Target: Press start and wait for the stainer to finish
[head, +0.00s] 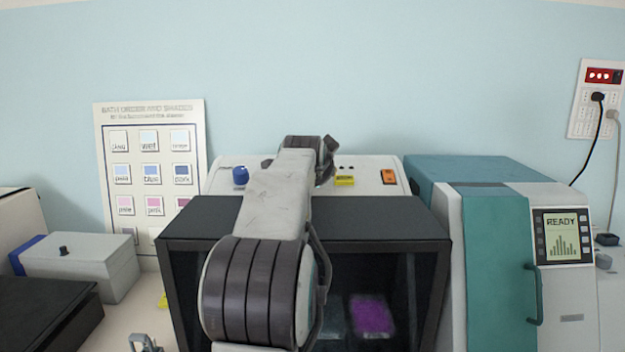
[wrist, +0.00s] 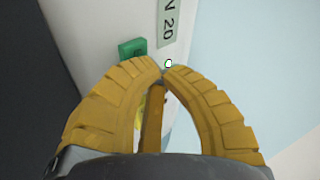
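The stainer has a black cabinet (head: 385,216) with a dark glass front and a white panel (head: 275,165) behind its top. My arm reaches over the cabinet, and my gripper (head: 328,155) is small and partly hidden at the panel. In the wrist view, my gripper's yellow fingers (wrist: 164,72) are brought together at the tips, with nothing seen held. A small lit white-green spot (wrist: 168,63) shows right at the fingertips; I cannot tell whether they touch it. A green block, possibly a button (wrist: 132,47), sits just left of the tips. A purple patch (head: 371,315) shows behind the glass.
On the right, a teal-and-white machine (head: 497,255) has a screen reading READY (head: 562,236). A grey box (head: 80,265) stands left.

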